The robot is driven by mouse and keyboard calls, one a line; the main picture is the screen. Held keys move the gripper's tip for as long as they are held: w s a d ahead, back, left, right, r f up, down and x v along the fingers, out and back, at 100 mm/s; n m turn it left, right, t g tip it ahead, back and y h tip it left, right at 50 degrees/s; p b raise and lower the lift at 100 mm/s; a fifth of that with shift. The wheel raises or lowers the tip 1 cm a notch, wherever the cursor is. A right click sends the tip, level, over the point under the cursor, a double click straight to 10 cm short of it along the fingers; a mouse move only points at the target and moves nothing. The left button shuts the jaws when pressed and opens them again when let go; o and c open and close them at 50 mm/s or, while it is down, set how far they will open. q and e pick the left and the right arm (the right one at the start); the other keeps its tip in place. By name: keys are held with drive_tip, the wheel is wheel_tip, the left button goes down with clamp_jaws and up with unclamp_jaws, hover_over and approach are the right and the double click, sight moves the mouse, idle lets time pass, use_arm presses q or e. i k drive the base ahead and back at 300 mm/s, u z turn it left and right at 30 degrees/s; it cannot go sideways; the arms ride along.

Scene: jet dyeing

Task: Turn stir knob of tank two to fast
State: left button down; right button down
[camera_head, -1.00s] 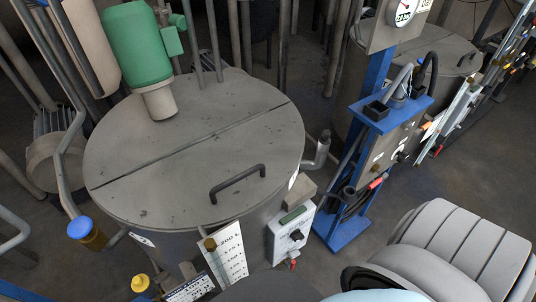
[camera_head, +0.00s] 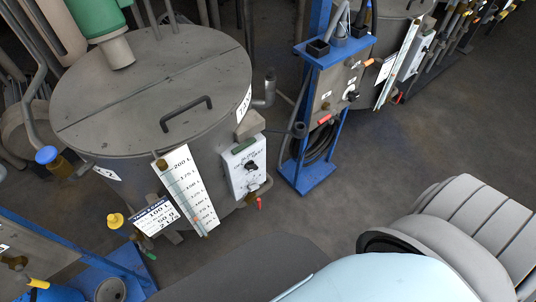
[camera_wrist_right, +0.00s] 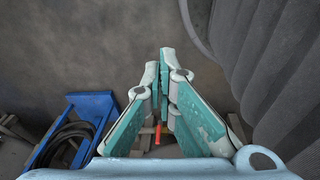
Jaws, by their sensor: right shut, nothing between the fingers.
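A large grey lidded tank (camera_head: 110,150) stands at the left in the head view. The knob's setting is too small to read. Another tank (camera_head: 385,6) shows partly at the top, with a white box (camera_head: 411,57) near it. My right gripper (camera_wrist_right: 163,80) is shut and empty in the right wrist view, above the floor, apart from any knob. My left gripper is not in view.
A blue stand (camera_head: 318,177) with a panel and hoses is right of the tank. A volume scale (camera_head: 187,188), a label plate (camera_head: 156,215) and a red-handled valve (camera_head: 258,203) sit at the tank's front. Grey floor (camera_head: 300,222) is open before the tank.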

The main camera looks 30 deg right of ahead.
sight(250, 165)
drive_tip(key=z, duration=0.7)
drive_tip(key=i, duration=0.5)
drive_tip(key=u, duration=2.55)
drive_tip(key=k, duration=1.75)
drive_tip(key=z, duration=2.3)
drive_tip(key=i, duration=0.5)
drive_tip(key=u, duration=0.1)
